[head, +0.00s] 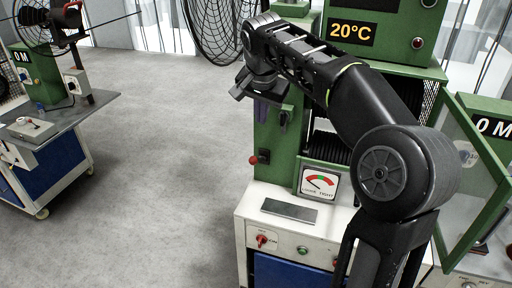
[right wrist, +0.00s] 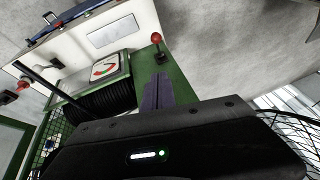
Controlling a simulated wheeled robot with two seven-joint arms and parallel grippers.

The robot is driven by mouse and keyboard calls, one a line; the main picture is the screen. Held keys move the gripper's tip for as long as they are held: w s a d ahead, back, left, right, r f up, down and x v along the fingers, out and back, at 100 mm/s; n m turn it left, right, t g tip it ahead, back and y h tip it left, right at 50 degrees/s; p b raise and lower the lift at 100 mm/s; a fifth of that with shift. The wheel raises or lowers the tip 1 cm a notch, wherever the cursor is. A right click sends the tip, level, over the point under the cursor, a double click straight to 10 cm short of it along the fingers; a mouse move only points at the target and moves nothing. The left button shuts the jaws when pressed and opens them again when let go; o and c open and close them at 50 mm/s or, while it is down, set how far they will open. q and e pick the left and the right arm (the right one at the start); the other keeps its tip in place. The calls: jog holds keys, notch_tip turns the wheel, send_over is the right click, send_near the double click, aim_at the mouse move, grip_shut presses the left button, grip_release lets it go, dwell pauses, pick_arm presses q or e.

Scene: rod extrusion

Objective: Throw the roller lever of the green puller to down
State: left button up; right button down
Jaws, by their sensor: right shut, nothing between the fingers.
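The green puller (head: 278,150) stands right of centre in the head view, with a 20°C display and a LOOSE/TIGHT gauge (head: 318,183). A lever with a red knob (head: 254,160) sticks out low on its left side; it also shows in the right wrist view (right wrist: 156,40). I cannot tell which is the roller lever. My right gripper (head: 241,91) is shut and empty, beside the puller's upper left edge. My left gripper is out of view.
A wire-guarded fan (head: 217,25) stands behind, close to my right gripper. The puller's white base (head: 245,210) carries a metal plate (head: 289,210) and a red switch (head: 262,240). A green-framed door (head: 478,170) is at the right.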

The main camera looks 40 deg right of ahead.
jog(key=p, duration=0.2)
send_over(256, 158)
jog(key=f, duration=1.1)
jog(key=shift+d+f, duration=0.2)
jog(key=shift+d, duration=0.15)
jog(key=shift+a+f, duration=0.35)
jog(key=shift+f, duration=0.45)
